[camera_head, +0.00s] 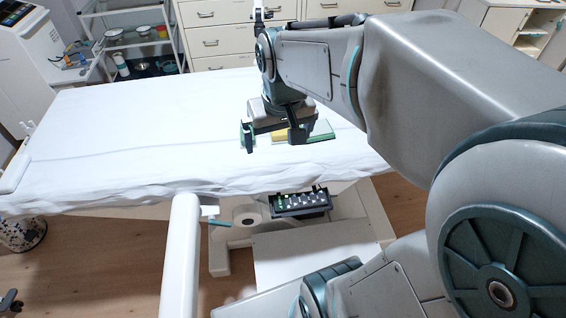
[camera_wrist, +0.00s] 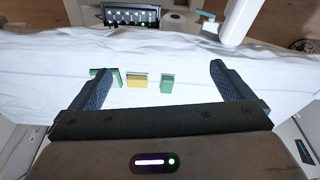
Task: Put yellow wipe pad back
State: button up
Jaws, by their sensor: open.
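The yellow wipe pad (camera_head: 281,135) lies on the white-sheeted couch (camera_head: 130,130), partly hidden by my gripper in the head view. In the wrist view the yellow pad (camera_wrist: 137,83) sits between two green pieces, a flat one (camera_wrist: 167,85) to its right and an angled one (camera_wrist: 105,77) to its left. My gripper (camera_head: 272,143) is open and points down over the couch. In the wrist view its fingers (camera_wrist: 159,72) are wide apart, with the yellow pad showing between them, nearer the left finger. I see nothing held; the height above the pad is unclear.
A white rail (camera_head: 180,255) stands in front. Drawers (camera_head: 225,40) and a shelf trolley (camera_head: 135,45) stand behind the couch. The couch's left part is clear.

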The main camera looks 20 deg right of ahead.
jog(key=s+a+f, duration=0.1)
jog(key=s+f, duration=0.1)
jog(key=s, duration=0.6)
jog(key=shift+s+a+t, duration=0.15)
jog(key=shift+t, duration=0.15)
